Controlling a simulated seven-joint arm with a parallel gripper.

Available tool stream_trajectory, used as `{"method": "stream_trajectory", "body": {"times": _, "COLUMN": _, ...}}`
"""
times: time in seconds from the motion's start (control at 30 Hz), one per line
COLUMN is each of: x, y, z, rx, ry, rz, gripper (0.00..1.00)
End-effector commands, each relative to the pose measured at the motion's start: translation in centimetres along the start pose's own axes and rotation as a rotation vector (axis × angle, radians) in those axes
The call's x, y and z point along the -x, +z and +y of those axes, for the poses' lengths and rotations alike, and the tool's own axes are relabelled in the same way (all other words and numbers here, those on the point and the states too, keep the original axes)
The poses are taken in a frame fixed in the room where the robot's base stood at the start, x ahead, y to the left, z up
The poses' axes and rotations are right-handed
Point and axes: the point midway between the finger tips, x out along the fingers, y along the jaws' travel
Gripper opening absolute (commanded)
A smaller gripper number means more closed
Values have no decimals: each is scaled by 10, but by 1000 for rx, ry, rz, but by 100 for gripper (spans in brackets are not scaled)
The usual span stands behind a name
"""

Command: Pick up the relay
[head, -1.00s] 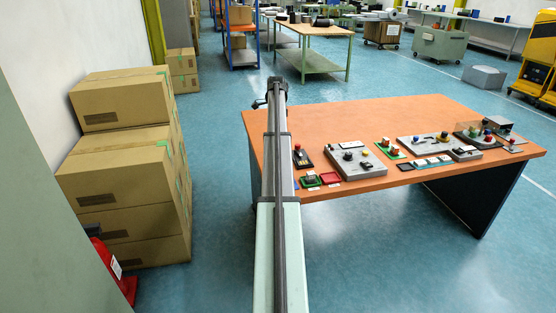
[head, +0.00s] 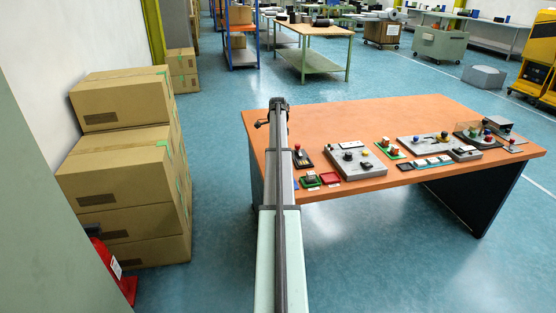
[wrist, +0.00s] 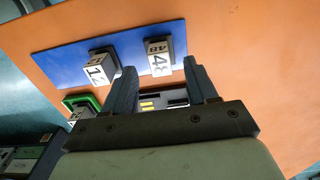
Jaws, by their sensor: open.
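Two small grey blocks with white labelled faces sit on a blue mat (wrist: 65,60) in the wrist view. One block (wrist: 158,58) reads 48 and the other block (wrist: 100,68) reads 12; they look like relays, but I cannot tell which one is meant. My gripper (wrist: 160,68) is open. The 48 block shows in the gap between its fingers, beyond the tips and nearer the right one; the 12 block is just left of the left finger. In the head view, my arm hides most of the mat and both blocks.
A green-rimmed tray (wrist: 88,101) holding another labelled block is left of my fingers. A dark panel (wrist: 165,100) with yellow marks lies behind them. In the head view, grey fixtures (head: 357,160) stand along the orange table's near edge. The table's rear (head: 380,115) is clear.

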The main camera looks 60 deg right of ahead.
Motion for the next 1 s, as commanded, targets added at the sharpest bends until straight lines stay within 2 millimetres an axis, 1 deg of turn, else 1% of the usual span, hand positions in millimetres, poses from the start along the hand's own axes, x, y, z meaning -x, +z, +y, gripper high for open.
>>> {"method": "stream_trajectory", "body": {"times": 0.2, "x": -30, "y": -1, "z": 0, "rx": 0, "ry": 2, "rz": 0, "gripper": 57}}
{"method": "stream_trajectory", "body": {"times": 0.3, "x": -39, "y": -1, "z": 0, "rx": 0, "ry": 0, "rz": 0, "gripper": 57}}
{"method": "stream_trajectory", "body": {"times": 0.4, "x": -42, "y": -1, "z": 0, "rx": 0, "ry": -1, "rz": 0, "gripper": 57}}
{"method": "stream_trajectory", "body": {"times": 0.57, "x": -42, "y": -1, "z": 0, "rx": 0, "ry": -1, "rz": 0, "gripper": 57}}
{"method": "stream_trajectory", "body": {"times": 1.0, "x": -42, "y": -1, "z": 0, "rx": 0, "ry": 0, "rz": 0, "gripper": 15}}
